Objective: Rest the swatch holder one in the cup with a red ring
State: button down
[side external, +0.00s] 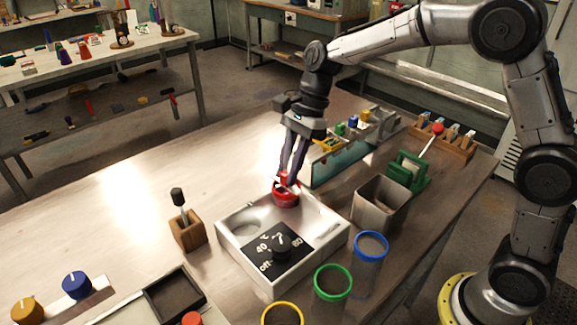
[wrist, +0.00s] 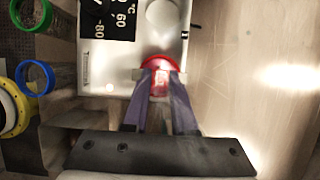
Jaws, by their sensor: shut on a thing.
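My gripper (side external: 287,178) points down at the far end of the white heater box, its fingers closed on a small red piece (side external: 286,196), which looks like swatch holder one. In the wrist view my gripper (wrist: 161,82) has the red piece (wrist: 160,62) between its fingertips. It has a wide round red part and a pale mark that I cannot read surely. Whether it touches the box or table is unclear. The cup with a red ring is not clearly in view. Ringed cups stand in front: blue (side external: 371,246), green (side external: 333,284) and yellow (side external: 283,314).
The white heater box (side external: 236,240) has a black dial plate (side external: 270,255). A wooden block (side external: 187,232) holds an upright black-topped tool. A metal bin (side external: 380,204) and a green stand (side external: 407,172) are to the right.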

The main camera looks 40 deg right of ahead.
jog(key=c, duration=0.6)
grip_release()
jog(key=shift+c, duration=0.2)
jog(key=shift+r, duration=0.1)
jog(key=v, duration=1.3)
jog(key=shift+r, duration=0.3)
jog(key=shift+d, duration=0.1)
